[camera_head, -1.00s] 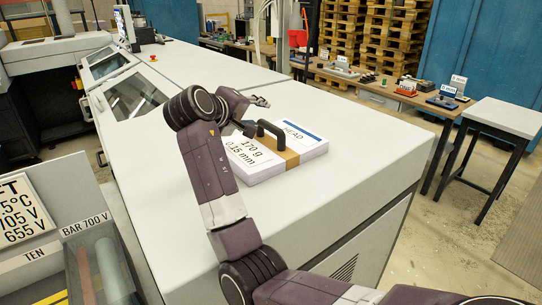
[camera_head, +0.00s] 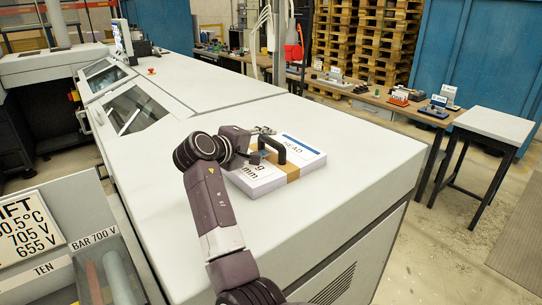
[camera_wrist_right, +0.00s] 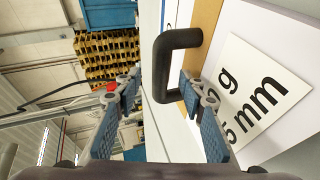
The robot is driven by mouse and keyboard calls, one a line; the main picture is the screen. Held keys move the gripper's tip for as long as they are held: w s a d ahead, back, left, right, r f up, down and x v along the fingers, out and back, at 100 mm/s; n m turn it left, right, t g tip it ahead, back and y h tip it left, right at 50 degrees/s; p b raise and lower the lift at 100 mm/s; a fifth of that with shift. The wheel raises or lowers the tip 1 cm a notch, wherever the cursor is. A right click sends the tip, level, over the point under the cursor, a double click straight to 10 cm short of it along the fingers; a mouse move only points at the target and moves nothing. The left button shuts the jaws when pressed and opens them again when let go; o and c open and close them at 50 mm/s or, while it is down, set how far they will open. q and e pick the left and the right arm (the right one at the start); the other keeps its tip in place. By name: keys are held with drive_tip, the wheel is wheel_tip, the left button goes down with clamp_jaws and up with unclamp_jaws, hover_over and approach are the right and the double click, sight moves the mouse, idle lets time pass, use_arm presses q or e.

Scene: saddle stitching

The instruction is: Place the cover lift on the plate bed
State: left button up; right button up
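The cover lift seems to be the white stack (camera_head: 262,185) with a brown band (camera_head: 291,172) and a black handle (camera_head: 270,146). It lies on the pale top of a large machine (camera_head: 345,205), with a "HEAD" label at its far end. My right gripper (camera_head: 257,142) is at the handle. In the right wrist view the two fingers of the right gripper (camera_wrist_right: 165,92) are spread apart, with the black handle (camera_wrist_right: 176,39) between or just beyond their tips. Contact cannot be told. My left gripper is not in view. I cannot tell which surface is the plate bed.
A sign with temperature and voltage figures (camera_head: 27,226) stands at the lower left, beside rollers (camera_head: 105,275). A small side table (camera_head: 495,124) and a bench with tools (camera_head: 375,96) stand at the right. The machine top around the stack is clear.

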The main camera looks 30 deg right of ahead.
drive_tip(key=shift+w+d+f, duration=0.25)
drive_tip(key=shift+d+f, duration=0.05)
drive_tip(key=shift+d, duration=0.2)
drive_tip(key=shift+a+r, duration=0.1)
drive_tip(key=shift+c, duration=1.2)
clamp_jaws()
drive_tip(key=shift+r, duration=0.35)
drive_tip(key=shift+f, duration=0.1)
